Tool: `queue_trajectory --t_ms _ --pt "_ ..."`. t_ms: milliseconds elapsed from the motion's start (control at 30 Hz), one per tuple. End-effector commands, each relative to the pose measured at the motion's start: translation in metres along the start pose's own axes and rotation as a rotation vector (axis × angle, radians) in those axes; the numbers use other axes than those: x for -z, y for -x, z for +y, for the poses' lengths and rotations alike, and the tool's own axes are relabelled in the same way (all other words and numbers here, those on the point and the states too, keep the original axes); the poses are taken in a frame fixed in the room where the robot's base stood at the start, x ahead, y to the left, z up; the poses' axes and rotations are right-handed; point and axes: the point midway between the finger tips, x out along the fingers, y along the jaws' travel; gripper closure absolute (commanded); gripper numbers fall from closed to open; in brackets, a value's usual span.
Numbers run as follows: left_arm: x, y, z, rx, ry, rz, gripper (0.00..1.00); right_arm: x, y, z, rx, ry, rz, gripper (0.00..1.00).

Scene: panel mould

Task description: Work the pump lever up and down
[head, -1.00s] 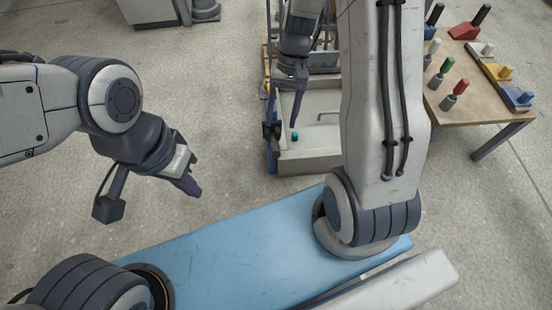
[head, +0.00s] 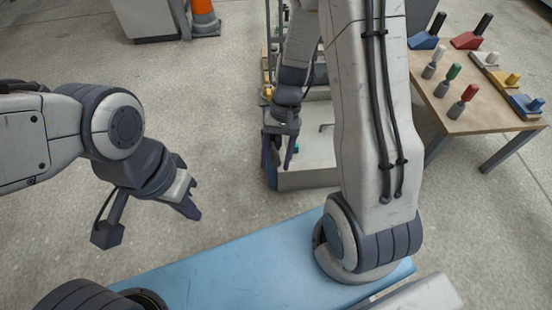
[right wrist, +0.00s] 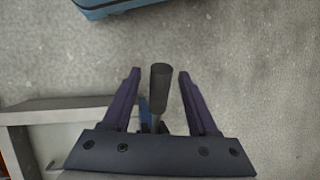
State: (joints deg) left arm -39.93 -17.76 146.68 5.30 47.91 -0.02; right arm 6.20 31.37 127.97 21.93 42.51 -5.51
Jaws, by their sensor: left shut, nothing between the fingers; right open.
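The pump lever's dark cylindrical grip (right wrist: 160,82) shows in the right wrist view on a thin rod. It stands between the two fingers of my right gripper (right wrist: 160,74), with a gap on each side. In the head view my right gripper (head: 278,164) is open at the left front of the grey basin (head: 310,180). The lever cannot be made out there, as my gripper and arm cover that area. My left gripper (head: 195,212) is shut and empty, over bare floor well to the left of the basin.
A wooden table (head: 475,112) with coloured pegs and blocks stands on the right. A grey cabinet (head: 146,18) and an orange cone (head: 204,18) are at the back left. The floor between my left gripper and the basin is clear.

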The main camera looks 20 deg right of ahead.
Motion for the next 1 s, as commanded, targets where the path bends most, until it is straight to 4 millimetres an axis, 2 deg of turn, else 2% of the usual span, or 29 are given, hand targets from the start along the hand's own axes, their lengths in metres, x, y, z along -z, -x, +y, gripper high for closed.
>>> queue_trajectory --t_ms 67,133,233,267,1000 --pt "0.0 0.0003 0.0 0.0 0.0 0.0 1.0 -0.0002 0.0002 0.0 0.0 0.0 0.0 0.41" --pt "0.0 0.0003 0.0 0.0 0.0 0.0 1.0 -0.0002 0.0003 0.0 0.0 0.0 0.0 0.6" --pt "0.0 0.0003 0.0 0.0 0.0 0.0 1.0 -0.0002 0.0003 0.0 0.0 0.0 0.0 0.98" --pt "0.0 0.0003 0.0 0.0 0.0 0.0 1.0 -0.0002 0.0003 0.0001 0.0 0.0 -0.001 1.0" --pt "0.0 0.0002 0.0 0.0 0.0 0.0 1.0 -0.0001 0.0004 0.0004 0.0 0.0 0.0 1.0"
